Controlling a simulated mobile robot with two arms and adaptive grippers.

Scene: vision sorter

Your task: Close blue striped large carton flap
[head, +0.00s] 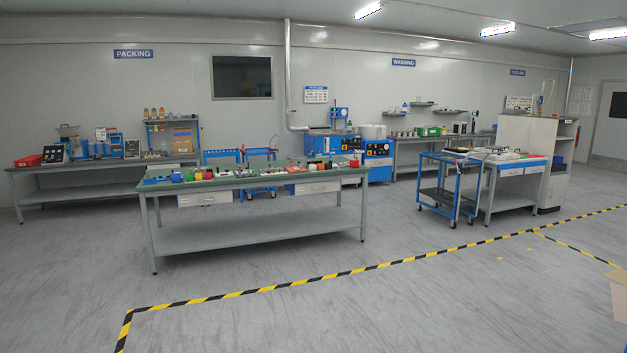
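A tan cardboard carton (618,300) is cut off by the right edge of the head view, low in the picture. A flap (616,276) at its top edge looks raised, but most of the carton is out of view. No blue stripe can be made out on the part that shows, so I cannot tell whether it is the blue striped large carton. Neither of my grippers is in view.
A long green-topped workbench (250,181) with several small items stands mid-room. A blue cart (447,190) stands to its right. Benches line the back wall. Yellow and black floor tape (330,277) crosses the open grey floor (400,310) in front.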

